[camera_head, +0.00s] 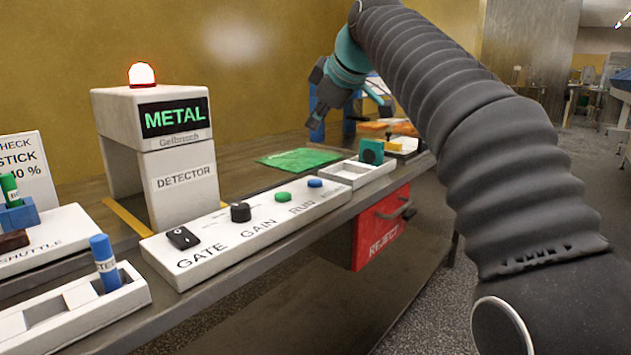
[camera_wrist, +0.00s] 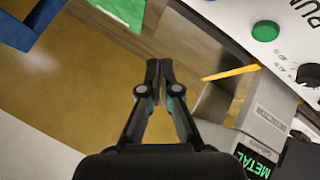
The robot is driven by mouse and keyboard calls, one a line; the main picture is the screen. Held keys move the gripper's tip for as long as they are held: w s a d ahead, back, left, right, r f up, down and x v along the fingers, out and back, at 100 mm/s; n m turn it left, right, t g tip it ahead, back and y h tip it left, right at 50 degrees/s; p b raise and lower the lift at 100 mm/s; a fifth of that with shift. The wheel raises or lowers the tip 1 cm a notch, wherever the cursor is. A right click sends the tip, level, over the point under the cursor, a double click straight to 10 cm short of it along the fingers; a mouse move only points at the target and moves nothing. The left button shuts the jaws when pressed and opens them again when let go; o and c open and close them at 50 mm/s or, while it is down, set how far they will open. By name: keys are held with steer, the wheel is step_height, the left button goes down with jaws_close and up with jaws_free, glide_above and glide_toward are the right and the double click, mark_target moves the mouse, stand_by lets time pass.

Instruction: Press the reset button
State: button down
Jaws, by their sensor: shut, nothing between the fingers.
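The white control panel (camera_head: 240,230) carries a GATE rocker, a GAIN knob, a green RUN button (camera_head: 283,197) and a blue button (camera_head: 315,183) at its right end. The blue button's label is too small to read, so I cannot confirm it says reset. My gripper (camera_head: 314,122) is above and behind the panel in the head view, apart from it. In the wrist view my gripper (camera_wrist: 158,66) has its fingers together and empty. That view shows the green button (camera_wrist: 265,32) at the upper right; the blue button is not visible there.
The metal detector (camera_head: 182,185) stands behind the panel, with a lit red lamp (camera_head: 142,74) and a METAL display. A green sheet (camera_head: 298,159) lies behind the panel. A small white tray (camera_head: 345,177) is at its right, above a red REJECT bin (camera_head: 372,240).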

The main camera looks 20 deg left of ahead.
mark_target(317, 182)
steer(key=shift+f, duration=0.1)
steer(key=shift+f+b, duration=2.75)
steer(key=shift+f, duration=1.55)
steer(key=shift+f, duration=0.1)
steer(key=shift+f, duration=0.3)
steer(key=shift+f+b, duration=0.5)
steer(key=shift+b, duration=0.1)
steer(key=shift+r+p, duration=0.95)
steer(key=shift+p, duration=0.05)
